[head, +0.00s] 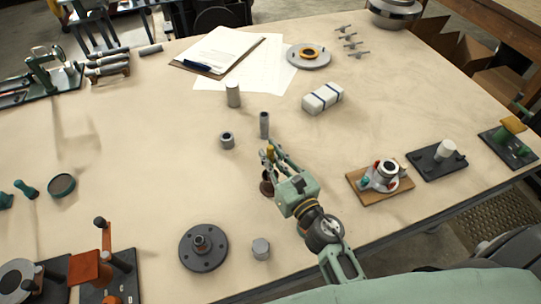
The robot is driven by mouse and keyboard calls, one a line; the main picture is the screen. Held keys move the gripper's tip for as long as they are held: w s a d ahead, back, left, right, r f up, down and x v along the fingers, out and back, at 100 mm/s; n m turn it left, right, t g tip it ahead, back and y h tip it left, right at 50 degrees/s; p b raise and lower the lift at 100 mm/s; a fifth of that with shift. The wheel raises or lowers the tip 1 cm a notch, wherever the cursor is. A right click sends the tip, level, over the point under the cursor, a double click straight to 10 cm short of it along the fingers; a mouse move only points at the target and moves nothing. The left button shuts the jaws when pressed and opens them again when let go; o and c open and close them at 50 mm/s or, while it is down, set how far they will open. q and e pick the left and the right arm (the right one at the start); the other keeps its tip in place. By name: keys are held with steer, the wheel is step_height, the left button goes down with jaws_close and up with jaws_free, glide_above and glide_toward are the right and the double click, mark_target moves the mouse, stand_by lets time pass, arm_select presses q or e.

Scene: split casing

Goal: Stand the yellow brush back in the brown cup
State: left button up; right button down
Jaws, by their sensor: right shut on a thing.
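My right gripper (268,154) reaches in from the lower right over the middle of the table and is shut on the yellow brush (270,151). Only a small yellow part of the brush shows between the fingers; the rest is hidden by the gripper. The brown cup (266,187) stands on the table just below the fingers in the picture, partly covered by the gripper. I cannot tell whether the brush's lower end is inside the cup or above it. My left gripper is not in view.
A flanged disc (203,247) and a small grey cylinder (261,248) are nearer the front. A wooden board with a fixture (380,181) is to the right. The table's left middle is mostly clear.

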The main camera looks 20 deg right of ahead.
steer(key=shift+f, duration=0.45)
steer(key=c, duration=1.6)
jaws_free()
steer(key=shift+c, duration=0.2)
